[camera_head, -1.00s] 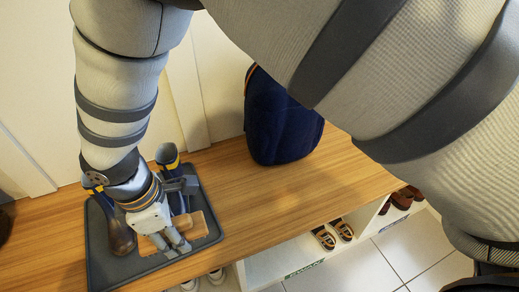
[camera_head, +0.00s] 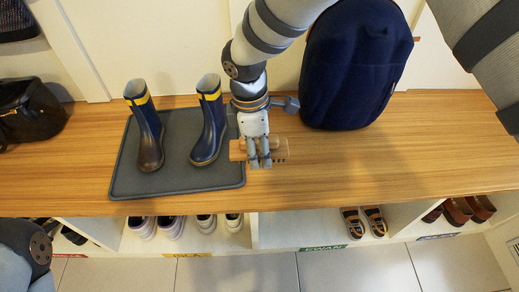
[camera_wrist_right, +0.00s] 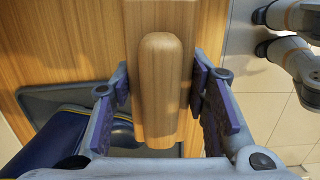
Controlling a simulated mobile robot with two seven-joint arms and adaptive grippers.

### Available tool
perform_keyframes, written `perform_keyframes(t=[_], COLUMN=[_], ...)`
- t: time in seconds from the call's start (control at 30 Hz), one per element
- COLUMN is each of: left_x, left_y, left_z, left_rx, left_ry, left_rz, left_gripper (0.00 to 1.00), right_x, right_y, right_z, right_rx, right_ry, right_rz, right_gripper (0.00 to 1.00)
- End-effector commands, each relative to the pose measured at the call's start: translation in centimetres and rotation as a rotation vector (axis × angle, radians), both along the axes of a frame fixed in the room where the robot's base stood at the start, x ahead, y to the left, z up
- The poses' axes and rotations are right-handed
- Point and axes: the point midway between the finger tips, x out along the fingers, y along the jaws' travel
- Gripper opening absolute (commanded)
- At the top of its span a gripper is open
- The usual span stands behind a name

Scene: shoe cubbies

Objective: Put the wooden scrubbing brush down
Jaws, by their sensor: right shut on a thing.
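The wooden scrubbing brush (camera_head: 238,150) is a light brown block with a rounded handle. My right gripper (camera_head: 259,163) is shut on it, seen from above the bench. In the right wrist view the handle of the brush (camera_wrist_right: 160,85) lies between the two finger pads of the gripper (camera_wrist_right: 160,105). The brush overlaps the right edge of the dark tray (camera_head: 180,182) in the head view. I cannot tell whether it touches the surface below. My left gripper is out of view.
A pair of navy and yellow boots (camera_head: 210,120) stands on the tray. A dark blue backpack (camera_head: 355,65) stands behind, right of the gripper. A black bag (camera_head: 30,110) is at the left. The wooden bench (camera_head: 430,150) is clear at right. Shoes (camera_head: 363,222) fill cubbies below.

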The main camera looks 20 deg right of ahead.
Motion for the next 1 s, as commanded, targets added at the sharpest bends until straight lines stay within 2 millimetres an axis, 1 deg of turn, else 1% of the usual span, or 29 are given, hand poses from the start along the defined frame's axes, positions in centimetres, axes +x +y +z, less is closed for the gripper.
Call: perform_keyframes(t=[0.03, 0.17, 0.23, 0.3, 0.37, 0.6, 1.0], left_x=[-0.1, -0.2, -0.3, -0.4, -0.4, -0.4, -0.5], left_y=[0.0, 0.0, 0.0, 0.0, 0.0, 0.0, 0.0], left_z=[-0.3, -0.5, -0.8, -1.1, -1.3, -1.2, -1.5], left_rx=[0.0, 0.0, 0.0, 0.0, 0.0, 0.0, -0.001], left_ry=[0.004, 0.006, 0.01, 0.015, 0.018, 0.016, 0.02], left_rz=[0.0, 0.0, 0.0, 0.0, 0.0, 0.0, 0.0], left_gripper=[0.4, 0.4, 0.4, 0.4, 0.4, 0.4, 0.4], right_x=[0.3, 0.8, 1.2, 1.0, 1.1, 1.2, 1.1], right_y=[-0.3, -1.0, -1.4, -1.3, -1.4, -1.3, -1.3], right_z=[-0.8, -1.7, -2.7, -4.3, -5.2, -5.1, -6.3], right_rx=[0.001, 0.001, 0.001, 0.0, 0.0, 0.001, 0.001], right_ry=[0.002, 0.0, 0.003, 0.006, 0.002, -0.001, 0.0], right_rz=[-0.001, -0.002, -0.001, 0.001, 0.0, 0.0, 0.0], right_gripper=[0.2, 0.2, 0.2, 0.2, 0.2, 0.2, 0.2])
